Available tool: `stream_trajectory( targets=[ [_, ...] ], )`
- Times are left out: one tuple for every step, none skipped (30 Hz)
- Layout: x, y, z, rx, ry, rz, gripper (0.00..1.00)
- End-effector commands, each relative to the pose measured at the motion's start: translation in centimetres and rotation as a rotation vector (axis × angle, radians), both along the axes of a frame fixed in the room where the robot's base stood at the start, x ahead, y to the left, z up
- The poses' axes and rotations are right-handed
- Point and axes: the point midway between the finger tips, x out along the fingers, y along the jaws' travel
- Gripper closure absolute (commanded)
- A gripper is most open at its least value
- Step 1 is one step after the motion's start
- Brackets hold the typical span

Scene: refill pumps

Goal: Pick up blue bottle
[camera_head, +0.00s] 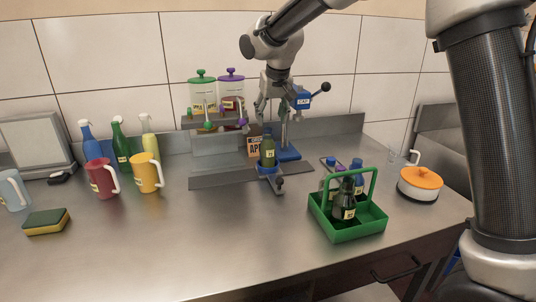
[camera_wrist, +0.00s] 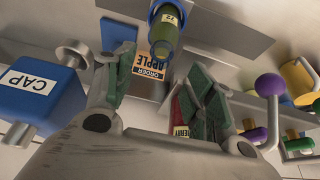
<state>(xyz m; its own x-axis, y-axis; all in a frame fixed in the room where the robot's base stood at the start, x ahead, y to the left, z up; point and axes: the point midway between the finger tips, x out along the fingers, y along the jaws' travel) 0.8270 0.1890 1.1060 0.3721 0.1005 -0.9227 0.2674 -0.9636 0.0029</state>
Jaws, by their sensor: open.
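Two blue bottles show in the head view. One is a blue spray bottle (camera_head: 90,143) at the back left, behind the red jug. The other is a small blue bottle (camera_head: 357,182) in the green carrier (camera_head: 350,232), partly hidden by the carrier's handle. My gripper (camera_head: 266,112) is raised near the dispensers at the back, far from both. In the wrist view my gripper (camera_wrist: 162,92) is open with nothing between its green-padded fingers. A dark green bottle (camera_head: 268,152) stands in a blue holder below it and also shows in the wrist view (camera_wrist: 166,38).
The blue CAP press (camera_head: 302,99) stands close to the right of my gripper. Jar dispensers with green (camera_head: 202,90) and purple (camera_head: 231,88) lids are just behind left. An orange-lidded pot (camera_head: 420,183) is at right. The front left counter is mostly clear.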

Motion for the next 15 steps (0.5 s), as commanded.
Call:
stream_trajectory(
  targets=[
    [0.2, 0.0, -0.5, 0.002, 0.003, -0.009, 0.46],
    [0.3, 0.0, -0.8, 0.003, 0.003, -0.011, 0.46],
    [0.5, 0.1, -1.3, 0.002, 0.004, -0.011, 0.46],
    [0.6, 0.1, -1.7, 0.001, 0.004, -0.010, 0.46],
    [0.7, 0.1, -1.9, 0.002, 0.004, -0.010, 0.46],
    [0.9, 0.2, -2.3, 0.002, 0.003, -0.010, 0.46],
    [1.0, 0.2, -2.5, 0.002, 0.003, -0.010, 0.46],
    [1.1, 0.2, -2.7, 0.002, 0.004, -0.010, 0.46],
    [1.2, 0.3, -3.1, 0.002, 0.005, -0.010, 0.46],
    [1.3, 0.4, -3.5, 0.001, 0.005, -0.009, 0.46],
    [1.5, 0.5, -3.8, 0.001, 0.005, -0.009, 0.46],
    [1.8, 0.6, -4.4, 0.001, 0.005, -0.009, 0.46],
    [1.9, 0.7, -4.9, 0.001, 0.006, -0.009, 0.46],
    [2.1, 0.8, -5.4, 0.001, 0.006, -0.009, 0.46],
    [2.4, 0.9, -5.9, 0.002, 0.005, -0.008, 0.46]
  ],
)
